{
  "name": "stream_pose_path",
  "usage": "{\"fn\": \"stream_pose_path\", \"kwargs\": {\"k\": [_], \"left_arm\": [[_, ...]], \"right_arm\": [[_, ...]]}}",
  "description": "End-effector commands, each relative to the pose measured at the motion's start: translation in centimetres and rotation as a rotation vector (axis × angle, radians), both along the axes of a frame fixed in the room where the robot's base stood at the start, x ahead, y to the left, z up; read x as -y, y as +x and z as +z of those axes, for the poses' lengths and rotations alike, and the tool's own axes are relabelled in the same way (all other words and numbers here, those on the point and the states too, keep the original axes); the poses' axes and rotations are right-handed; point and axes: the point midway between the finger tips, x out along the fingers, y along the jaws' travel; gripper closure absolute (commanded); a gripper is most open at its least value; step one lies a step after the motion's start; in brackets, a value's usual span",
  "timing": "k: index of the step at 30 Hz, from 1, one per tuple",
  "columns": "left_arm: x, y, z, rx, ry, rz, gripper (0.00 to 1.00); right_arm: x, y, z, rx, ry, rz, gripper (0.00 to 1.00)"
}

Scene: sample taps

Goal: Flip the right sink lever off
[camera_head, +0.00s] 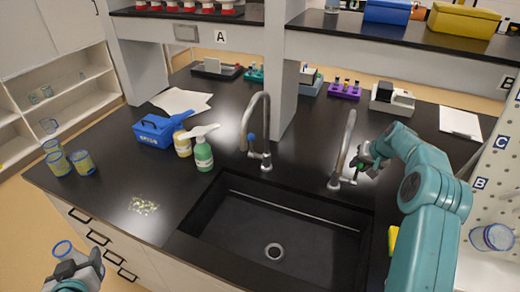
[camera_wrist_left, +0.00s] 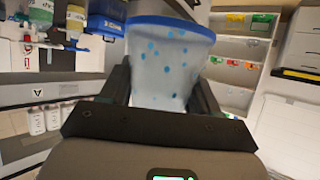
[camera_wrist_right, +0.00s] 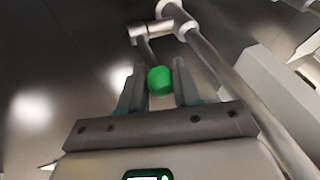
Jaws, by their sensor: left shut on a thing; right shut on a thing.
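The right tap (camera_head: 346,145) is a silver gooseneck at the back right of the black sink (camera_head: 230,245). Its lever ends in a green knob (camera_wrist_right: 160,80), which sits between the fingers of my right gripper (camera_head: 362,162). The right gripper is shut on that knob; in the head view the gripper mostly hides the lever. The left tap (camera_head: 266,110) has a lever with a blue knob (camera_head: 252,137). My left gripper (camera_head: 76,262) is shut on a translucent cup (camera_wrist_left: 172,65) with a blue rim and blue dots, off the counter's front left.
A blue caddy (camera_head: 155,131), a yellow-labelled bottle (camera_head: 183,144) and a green spray bottle (camera_head: 203,155) stand left of the sink. Several cups (camera_head: 83,163) stand at the counter's left end. A pillar (camera_head: 282,80) rises behind the taps. A yellow item (camera_head: 392,240) lies right of the sink.

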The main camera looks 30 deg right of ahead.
Motion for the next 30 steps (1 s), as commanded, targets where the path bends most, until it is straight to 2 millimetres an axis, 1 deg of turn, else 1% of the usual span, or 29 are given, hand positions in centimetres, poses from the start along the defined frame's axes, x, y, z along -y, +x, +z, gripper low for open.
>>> {"fn": "stream_pose_path", "kwargs": {"k": [1, 5, 6, 8, 9, 17, 20, 23, 30], "left_arm": [[0.0, 0.0, 0.0, 0.0, 0.0, 0.0, 0.73], [0.0, 0.2, 0.0, 0.0, 0.0, 0.0, 0.73], [0.0, 0.2, 0.0, 0.001, 0.0, 0.0, 0.73], [0.0, 0.2, 0.0, 0.001, 0.0, 0.0, 0.73], [0.0, 0.2, 0.0, 0.001, 0.0, 0.0, 0.73], [0.0, 0.2, 0.0, 0.001, 0.0, 0.0, 0.73], [0.0, 0.2, -0.4, 0.0, 0.0, 0.0, 0.73], [0.0, 0.2, -1.0, 0.0, 0.0, 0.0, 0.73], [0.0, 0.2, -2.3, 0.001, 0.0, 0.0, 0.73]], "right_arm": [[-0.2, 0.0, -0.4, -0.006, 0.011, 0.0, 1.0], [-0.3, 0.0, -0.4, -0.007, 0.011, 0.0, 1.0], [-0.3, 0.0, -0.4, -0.007, 0.011, 0.0, 0.65], [-0.2, 0.1, -0.4, -0.006, 0.011, 0.0, 0.45], [-0.2, 0.1, -0.3, -0.006, 0.009, 0.0, 0.42], [-0.1, 0.1, -0.1, -0.003, 0.004, 0.001, 0.42], [0.0, -0.2, 0.5, -0.002, 0.002, 0.0, 0.42], [0.0, -1.0, 2.0, -0.001, 0.0, -0.001, 0.42], [-0.1, -3.6, 6.9, -0.001, 0.002, -0.001, 0.42]]}}
